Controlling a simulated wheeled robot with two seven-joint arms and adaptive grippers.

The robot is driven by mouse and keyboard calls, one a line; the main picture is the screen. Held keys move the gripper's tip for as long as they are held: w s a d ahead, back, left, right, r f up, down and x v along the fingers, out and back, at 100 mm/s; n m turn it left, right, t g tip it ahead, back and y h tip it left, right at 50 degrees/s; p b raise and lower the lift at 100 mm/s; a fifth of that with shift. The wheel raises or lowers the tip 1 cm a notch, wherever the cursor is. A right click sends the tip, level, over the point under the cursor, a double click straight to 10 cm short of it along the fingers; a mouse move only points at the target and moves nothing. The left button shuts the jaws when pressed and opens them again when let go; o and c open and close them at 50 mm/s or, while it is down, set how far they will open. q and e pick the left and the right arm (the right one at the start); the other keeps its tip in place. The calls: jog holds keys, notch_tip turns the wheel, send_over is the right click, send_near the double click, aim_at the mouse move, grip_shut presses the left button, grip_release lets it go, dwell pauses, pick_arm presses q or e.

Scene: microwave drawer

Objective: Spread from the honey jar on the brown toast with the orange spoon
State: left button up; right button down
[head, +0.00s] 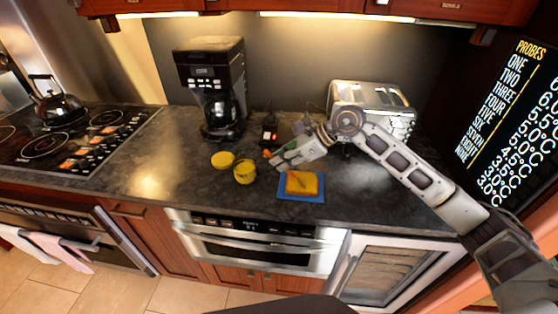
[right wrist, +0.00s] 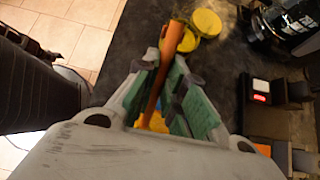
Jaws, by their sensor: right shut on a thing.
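My right gripper (head: 277,160) is shut on the orange spoon and holds it above the counter, between the honey jar and the toast. In the right wrist view the orange spoon (right wrist: 168,60) stands out between the green finger pads of the gripper (right wrist: 165,75). The yellow honey jar (head: 244,174) stands open on the counter, left of the gripper; it also shows in the right wrist view (right wrist: 184,42). The brown toast (head: 302,183) lies on a blue board (head: 288,197), right of and nearer than the gripper. My left gripper is out of view.
A round yellow lid (head: 222,160) lies beside the jar. A small black object with a red mark (head: 269,133) is behind the gripper. A coffee maker (head: 212,85) and a toaster (head: 372,100) stand at the back. The counter's left part is clear up to the stove (head: 70,135).

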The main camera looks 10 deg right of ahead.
jog(key=shift+s+d, duration=0.1)
jog(key=shift+d, duration=0.2)
dwell(0.4)
jog(key=shift+s+d, duration=0.1)
jog(key=shift+d, duration=0.25)
jog(key=shift+s+d+f+b, duration=0.1)
jog(key=shift+d+b, duration=0.25)
jog(key=shift+b, duration=0.1)
jog(key=shift+s+d, duration=0.15)
jog(key=shift+d, duration=0.15)
jog(key=shift+a, duration=0.25)
jog(key=shift+w+a, duration=0.35)
jog(key=shift+a, duration=0.45)
jog(key=shift+w+a, duration=0.1)
jog(key=shift+a, duration=0.1)
jog(key=shift+a, duration=0.15)
